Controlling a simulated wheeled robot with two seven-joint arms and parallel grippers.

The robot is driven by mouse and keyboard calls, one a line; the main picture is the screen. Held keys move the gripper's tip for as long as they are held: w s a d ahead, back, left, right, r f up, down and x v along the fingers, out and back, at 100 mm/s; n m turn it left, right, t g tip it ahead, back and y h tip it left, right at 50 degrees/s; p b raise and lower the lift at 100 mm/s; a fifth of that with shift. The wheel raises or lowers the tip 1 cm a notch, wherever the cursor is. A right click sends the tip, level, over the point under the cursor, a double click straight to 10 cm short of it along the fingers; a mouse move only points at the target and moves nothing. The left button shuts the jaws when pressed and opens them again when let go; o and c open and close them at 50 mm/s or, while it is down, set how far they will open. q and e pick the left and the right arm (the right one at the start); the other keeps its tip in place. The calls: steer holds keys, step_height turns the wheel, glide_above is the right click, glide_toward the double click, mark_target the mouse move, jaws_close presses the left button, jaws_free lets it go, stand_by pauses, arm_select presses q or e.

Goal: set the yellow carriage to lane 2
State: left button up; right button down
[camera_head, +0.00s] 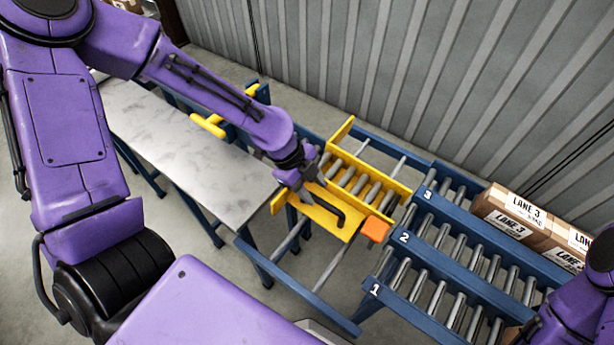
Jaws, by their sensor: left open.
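The yellow carriage (371,183) with grey rollers sits on the cross rails between the metal table and the lanes. Its right end lies nearest the mouth of lane 3 (428,194). An orange block (375,229) at its front right corner is just left of the lane 2 label (405,237). A black bar handle (335,217) is on its yellow front plate. My left gripper (305,198) is open, pointing down over the plate by the handle's left end; I cannot tell whether it touches. My right arm shows at the lower right, its gripper out of view.
Lane 1 (375,289) is nearest me. Cartons marked LANE 3 (512,216) stand on the far lane. A metal-topped table (185,155) is at left, with a yellow part (208,125) at its far edge. A corrugated wall (400,70) closes the back.

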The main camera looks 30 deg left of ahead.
arm_select(q)
steer(key=v, duration=0.6)
steer(key=shift+s+p, duration=0.1)
steer(key=shift+p, duration=0.25)
